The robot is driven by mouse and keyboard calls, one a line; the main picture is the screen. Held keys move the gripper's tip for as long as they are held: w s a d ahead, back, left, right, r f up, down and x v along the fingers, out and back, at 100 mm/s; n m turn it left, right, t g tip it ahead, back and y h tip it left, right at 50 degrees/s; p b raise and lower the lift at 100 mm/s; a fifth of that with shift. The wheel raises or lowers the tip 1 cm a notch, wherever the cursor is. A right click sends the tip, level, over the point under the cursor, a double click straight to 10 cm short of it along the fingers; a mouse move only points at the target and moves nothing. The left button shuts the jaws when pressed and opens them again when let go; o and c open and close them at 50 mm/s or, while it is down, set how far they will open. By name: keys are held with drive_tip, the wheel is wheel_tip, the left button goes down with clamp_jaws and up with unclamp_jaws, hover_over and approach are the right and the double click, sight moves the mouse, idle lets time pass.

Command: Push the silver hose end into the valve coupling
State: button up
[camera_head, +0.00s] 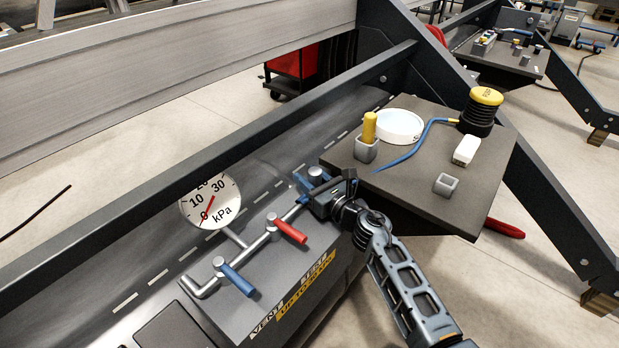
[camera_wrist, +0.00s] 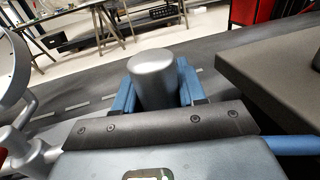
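A silver cylinder, which I take for the silver hose end (camera_wrist: 155,78), stands between the two blue fingers of my gripper (camera_head: 315,180) and seems clasped by them. Its top also shows in the head view (camera_head: 317,171). The blue hose (camera_head: 415,144) runs over the side table from a black and yellow pump; a blue length also shows at the right of the wrist view (camera_wrist: 290,145). The silver valve pipe (camera_head: 247,248), with red and blue handles, points up toward my gripper. The coupling is near or behind my gripper; whether the hose end touches it cannot be seen.
A round kPa gauge (camera_head: 210,202) rises beside the pipe. The dark side table (camera_head: 420,195), close right of my gripper, bears the pump (camera_head: 481,108), a white round dish (camera_head: 399,126), a yellow peg in a grey holder and small blocks. A dark beam (camera_head: 215,160) crosses behind.

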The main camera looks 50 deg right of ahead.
drive_tip(key=o, duration=0.5)
drive_tip(key=shift+o, duration=0.2)
drive_tip(key=shift+s, duration=0.1)
drive_tip(key=s, duration=0.2)
drive_tip(key=s+a, duration=0.1)
drive_tip(key=s, duration=0.4)
drive_tip(key=shift+s+a, duration=0.25)
drive_tip(key=s+a+r+m+y+p, duration=0.15)
drive_tip(key=s+a+r+m, duration=0.25)
drive_tip(key=s+a+m, duration=0.4)
drive_tip(key=s+a+r+m+p, duration=0.3)
drive_tip(key=s+a+m, duration=0.5)
drive_tip(key=s, duration=0.1)
drive_tip(key=s+a+r+m+g+y+p, duration=0.1)
drive_tip(key=s+a+r+m, duration=0.2)
drive_tip(key=s+r+m, duration=0.3)
drive_tip(key=s+a+r+m+g+y+p, duration=0.1)
drive_tip(key=s+a+r+m+p, duration=0.1)
drive_tip(key=s+r+m, duration=0.4)
drive_tip(key=s+m, duration=0.2)
drive_tip(key=m, duration=0.3)
drive_tip(key=shift+s+a+r+m+g, duration=0.25)
drive_tip(key=shift+s+a+m+g, duration=0.05)
drive_tip(key=shift+a+m+g, duration=0.1)
